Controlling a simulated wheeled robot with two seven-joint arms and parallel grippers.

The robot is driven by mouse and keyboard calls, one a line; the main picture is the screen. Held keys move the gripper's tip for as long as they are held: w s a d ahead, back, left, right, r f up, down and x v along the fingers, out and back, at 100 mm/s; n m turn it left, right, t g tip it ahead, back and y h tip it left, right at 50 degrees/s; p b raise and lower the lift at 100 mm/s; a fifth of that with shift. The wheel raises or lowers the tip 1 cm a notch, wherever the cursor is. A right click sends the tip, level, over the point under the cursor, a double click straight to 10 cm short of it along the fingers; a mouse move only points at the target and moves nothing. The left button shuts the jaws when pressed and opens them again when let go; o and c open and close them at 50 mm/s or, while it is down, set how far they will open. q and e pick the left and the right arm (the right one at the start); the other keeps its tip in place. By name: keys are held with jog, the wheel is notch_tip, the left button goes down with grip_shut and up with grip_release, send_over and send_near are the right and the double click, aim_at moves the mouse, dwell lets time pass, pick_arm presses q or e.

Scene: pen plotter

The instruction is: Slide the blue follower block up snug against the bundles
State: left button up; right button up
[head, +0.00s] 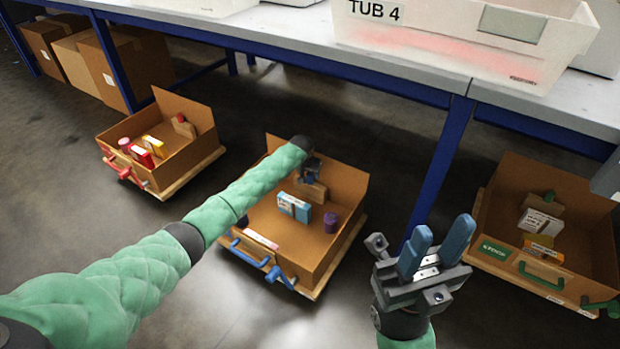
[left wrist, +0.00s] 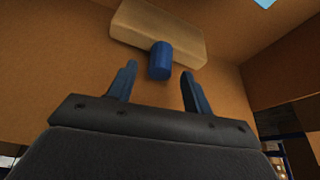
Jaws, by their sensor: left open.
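The follower block is a pale wooden block (head: 314,190) with a blue knob, inside the middle open box. In the left wrist view the block (left wrist: 155,32) is at the top and its blue knob (left wrist: 160,62) points toward my gripper. The light blue and white bundles (head: 293,207) stand in front of the block in the head view. My left gripper (head: 309,171) is open; in the left wrist view its fingertips (left wrist: 159,72) are either side of the knob, with gaps. My right gripper (head: 443,226) is raised, open and empty, right of the middle box.
The middle box (head: 344,184) has blue front handles and also holds a purple cylinder (head: 331,222). A red-handled box (head: 200,114) stands left and a green-handled one (head: 580,205) right. A bench with a blue frame (head: 440,166) and a white tub (head: 450,40) is behind.

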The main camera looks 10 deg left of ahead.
aim_at(310, 186)
pick_arm(q)
jog(key=shift+b+x, duration=0.4)
jog(key=shift+x, duration=0.95)
grip_shut()
